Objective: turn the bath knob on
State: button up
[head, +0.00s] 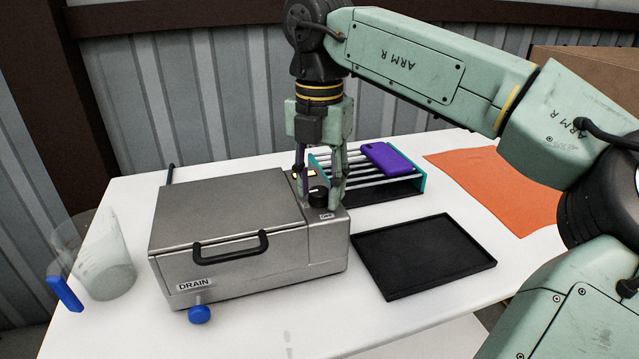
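The metal bath (225,225) sits on the white table with its lid down. Its black knob (318,196) is on top of the narrow right-hand section, with a small label in front of it. A small lit display (304,174) shows partly behind my gripper. My gripper (320,191) points straight down over the knob, one finger to each side of it. The fingers are apart, and gaps seem to show between them and the knob. I cannot tell whether either finger touches it. The knob's exact setting is too small to read.
A black tray (423,285) lies right of the bath. Behind it stands a rack (412,187) with a purple case (386,158). An orange cloth (500,190) lies far right. A clear jug (105,262) stands left. A blue drain knob (199,314) juts from the bath's front.

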aim_at(319, 190)
notch_tip(319, 190, up, 7)
jog(key=shift+r, duration=0.2)
dwell(0.4)
